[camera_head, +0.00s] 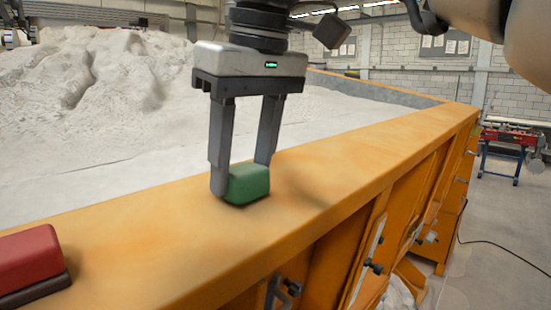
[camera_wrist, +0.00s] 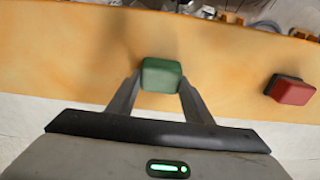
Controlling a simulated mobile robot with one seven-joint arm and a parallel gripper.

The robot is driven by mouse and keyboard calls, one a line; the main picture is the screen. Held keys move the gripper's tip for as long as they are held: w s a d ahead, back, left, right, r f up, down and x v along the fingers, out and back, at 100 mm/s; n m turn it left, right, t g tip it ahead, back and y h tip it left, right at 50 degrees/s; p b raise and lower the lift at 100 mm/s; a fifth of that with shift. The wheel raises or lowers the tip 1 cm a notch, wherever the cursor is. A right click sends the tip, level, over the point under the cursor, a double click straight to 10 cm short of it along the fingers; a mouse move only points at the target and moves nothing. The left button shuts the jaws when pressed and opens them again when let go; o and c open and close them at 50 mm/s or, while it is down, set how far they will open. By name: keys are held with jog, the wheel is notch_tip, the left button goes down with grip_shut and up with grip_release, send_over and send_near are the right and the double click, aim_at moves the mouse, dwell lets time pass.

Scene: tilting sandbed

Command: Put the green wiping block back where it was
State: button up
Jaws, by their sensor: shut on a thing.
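The green wiping block (camera_head: 249,184) is a small rounded block at the orange rim of the sandbed. My gripper (camera_head: 241,180) points down over the rim with one finger on each side of the block, shut on it. The block's underside is at or very near the rim surface; I cannot tell whether it touches. In the wrist view the green block (camera_wrist: 161,74) sits between the tips of my gripper (camera_wrist: 160,84), over the orange rim.
The orange rim (camera_head: 340,160) is broad and mostly bare. A red block with a dark base (camera_head: 28,260) lies on it at the near left, and shows right in the wrist view (camera_wrist: 290,89). Pale sand (camera_head: 110,80) fills the bed behind. Latches (camera_head: 375,266) jut from the outer side.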

jog(key=shift+f, duration=0.1)
dwell(0.3)
jog(key=o, duration=1.2)
